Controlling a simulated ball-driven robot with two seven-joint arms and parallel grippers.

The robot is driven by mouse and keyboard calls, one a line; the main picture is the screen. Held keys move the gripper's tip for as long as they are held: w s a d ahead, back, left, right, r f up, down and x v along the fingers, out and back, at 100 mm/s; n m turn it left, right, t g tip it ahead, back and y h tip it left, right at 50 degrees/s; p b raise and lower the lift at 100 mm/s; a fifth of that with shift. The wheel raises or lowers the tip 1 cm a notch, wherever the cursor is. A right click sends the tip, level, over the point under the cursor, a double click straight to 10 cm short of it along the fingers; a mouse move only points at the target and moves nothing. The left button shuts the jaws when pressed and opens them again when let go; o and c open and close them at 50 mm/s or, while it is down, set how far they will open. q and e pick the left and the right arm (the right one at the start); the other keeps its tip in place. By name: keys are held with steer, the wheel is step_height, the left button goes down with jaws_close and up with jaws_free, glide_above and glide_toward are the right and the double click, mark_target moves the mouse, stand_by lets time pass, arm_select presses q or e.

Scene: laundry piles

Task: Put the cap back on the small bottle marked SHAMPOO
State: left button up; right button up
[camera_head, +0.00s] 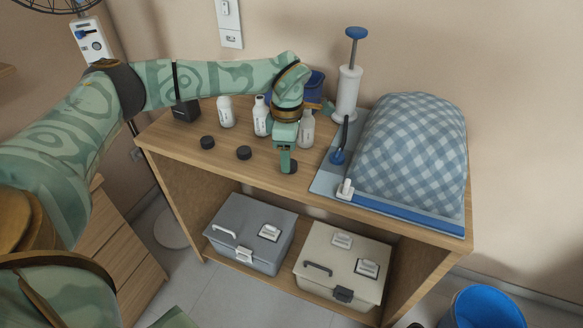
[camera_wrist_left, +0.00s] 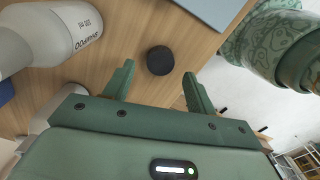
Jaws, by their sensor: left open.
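The bottle marked SHAMPOO (camera_wrist_left: 62,32) is white and stands at the upper left in the left wrist view. It seems to be the rightmost of the three white bottles (camera_head: 307,130) in the head view. My left gripper (camera_head: 287,166) is open and empty, pointing down near the table's front edge. A round black cap (camera_wrist_left: 160,60) lies on the wood just beyond and between its fingers (camera_wrist_left: 158,88). In the head view this cap (camera_head: 293,167) is partly hidden by the gripper. Two more black caps, one left (camera_head: 207,142) and one middle (camera_head: 244,153), lie further left. My right gripper is not in view.
Two other white bottles, one left (camera_head: 225,112) and one middle (camera_head: 261,117), stand on the wooden table (camera_head: 175,146). A board with checked cloth (camera_head: 412,150) fills the right side.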

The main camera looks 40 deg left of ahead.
arm_select(q)
step_height(320, 180, down, 3)
steer(key=shift+w+r+b, duration=0.1)
steer(key=shift+r+b, duration=0.05)
steer(key=shift+b, duration=0.15)
steer(key=shift+r, duration=0.15)
steer(key=shift+c, duration=0.3)
steer(key=c, duration=0.9)
steer(key=shift+c, duration=0.2)
